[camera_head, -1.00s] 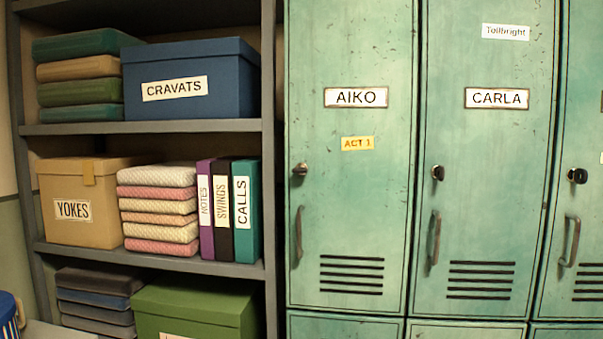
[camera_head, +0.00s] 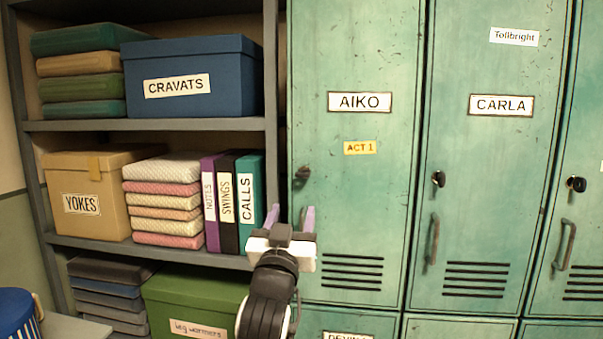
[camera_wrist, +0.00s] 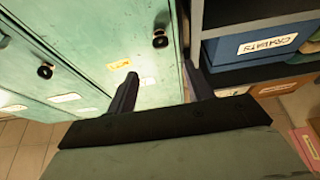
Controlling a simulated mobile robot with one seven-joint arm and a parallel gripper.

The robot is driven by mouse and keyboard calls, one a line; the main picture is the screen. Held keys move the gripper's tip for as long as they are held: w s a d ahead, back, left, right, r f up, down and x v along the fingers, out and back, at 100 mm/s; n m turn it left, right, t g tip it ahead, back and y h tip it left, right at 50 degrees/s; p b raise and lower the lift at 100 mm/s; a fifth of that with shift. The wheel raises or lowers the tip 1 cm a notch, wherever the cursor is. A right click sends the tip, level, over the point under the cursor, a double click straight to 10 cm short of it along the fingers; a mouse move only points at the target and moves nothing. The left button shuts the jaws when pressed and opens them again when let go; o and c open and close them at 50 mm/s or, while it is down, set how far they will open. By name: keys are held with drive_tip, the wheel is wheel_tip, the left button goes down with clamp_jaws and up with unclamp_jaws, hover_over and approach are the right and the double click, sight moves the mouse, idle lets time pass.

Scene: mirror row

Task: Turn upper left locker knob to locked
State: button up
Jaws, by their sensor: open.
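The upper left locker (camera_head: 390,220) is pale green, with the name plate AIKO (camera_head: 360,102) and a yellow ACT 1 tag. Its small dark knob (camera_head: 302,172) sits near the door's left edge, above the handle; its turn position is too small to tell. The knob also shows in the wrist view (camera_wrist: 160,40), which is upside down. My gripper (camera_head: 290,212) is open and empty. In the head view it is below and slightly left of the knob, in front of the handle, with its fingers pointing up. The wrist view shows both fingers (camera_wrist: 160,76) apart.
The CARLA locker (camera_head: 490,210) stands to the right with its own knob (camera_head: 438,179) and handle. The shelf unit (camera_head: 271,60) at left holds boxes, folded cloths and binders close beside my gripper. A blue bin (camera_head: 14,318) stands at lower left.

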sight(302, 177)
drive_tip(key=p+x, duration=0.3)
drive_tip(key=x, duration=0.8)
drive_tip(key=shift+r+p, duration=0.2)
drive_tip(key=shift+p, duration=0.15)
drive_tip(key=shift+w+d+r, duration=0.1)
drive_tip(key=shift+w+r, duration=0.05)
drive_tip(key=shift+w, duration=0.6)
drive_tip(key=shift+c, duration=0.3)
drive_tip(key=c, duration=0.9)
